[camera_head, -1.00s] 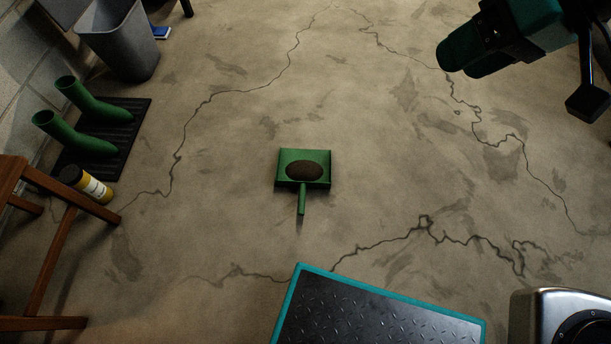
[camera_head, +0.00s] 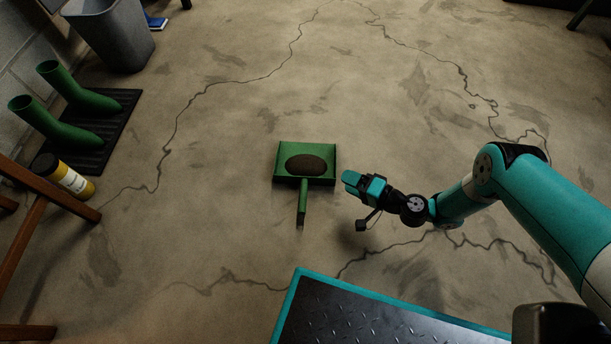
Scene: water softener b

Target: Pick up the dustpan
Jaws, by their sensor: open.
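The green dustpan (camera_head: 326,153) lies on the concrete floor near the middle of the view. A dark brown oval heap rests in its pan, and its short green handle (camera_head: 302,205) points toward me. My gripper (camera_head: 350,182) is just right of the dustpan, beside the pan's lower right corner and the handle. It points left toward the handle and appears apart from it. The gripper is open and holds nothing. Its height above the floor is hard to tell.
At the left are a yellow-labelled canister (camera_head: 66,178), green boots (camera_head: 62,127) on a black mat (camera_head: 112,128), a grey bin (camera_head: 112,40) and a wooden stool or chair (camera_head: 40,215). A blue item (camera_head: 155,22) lies beyond the bin. The floor around the dustpan is clear.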

